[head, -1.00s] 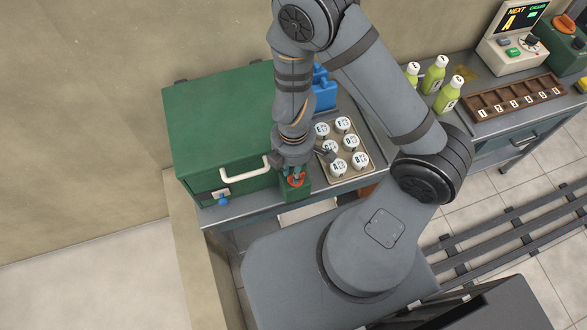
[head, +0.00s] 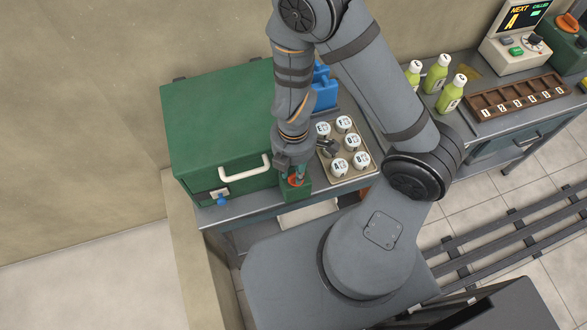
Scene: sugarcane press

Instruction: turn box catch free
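The green box (head: 215,120) stands on the bench at the left, its lid closed, with a white handle (head: 245,168) on its front. A small pale plate with a blue knob (head: 221,200) sits low on the box's front left; this looks like the catch, but its turn is too small to read. My gripper (head: 295,175) points down to the right of the handle, at a small green block with an orange-red ring (head: 296,181). The fingertips are small and partly hidden, so I cannot tell whether they touch the ring or how wide they are.
A tray (head: 328,178) of several white-lidded, lettered jars (head: 340,167) lies right of my gripper. A blue container (head: 324,92) stands behind. Green bottles (head: 436,74), a brown slotted rack (head: 518,97) and a screen console (head: 515,45) are farther right.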

